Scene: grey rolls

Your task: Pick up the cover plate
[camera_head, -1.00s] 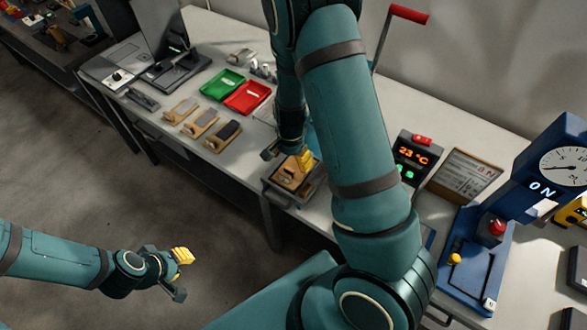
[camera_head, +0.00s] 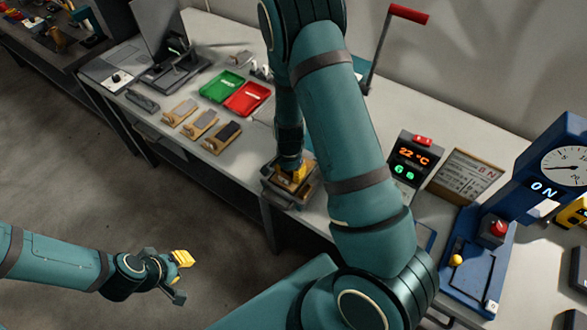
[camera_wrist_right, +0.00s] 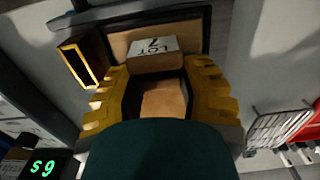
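My right gripper (camera_head: 293,175) is over a dark open tray (camera_head: 278,200) near the table's front edge. In the right wrist view, the yellow fingers of that gripper (camera_wrist_right: 160,72) are apart on both sides of a dark-edged tan piece (camera_wrist_right: 163,102). I cannot tell whether they touch it. A tan block with a white "LOT 7" label (camera_wrist_right: 153,45) lies just beyond. No piece is clearly recognisable as the cover plate; the arm and palm hide part of the tray. My left gripper (camera_head: 182,276) is open and empty over the floor, left of the table.
Several wooden holders with flat pieces (camera_head: 200,124) stand left of the tray. A green tray (camera_head: 222,86) and a red tray (camera_head: 247,99) lie behind. A temperature display (camera_head: 410,160) and a blue press (camera_head: 478,265) stand to the right. A red-handled lever (camera_head: 408,14) rises behind.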

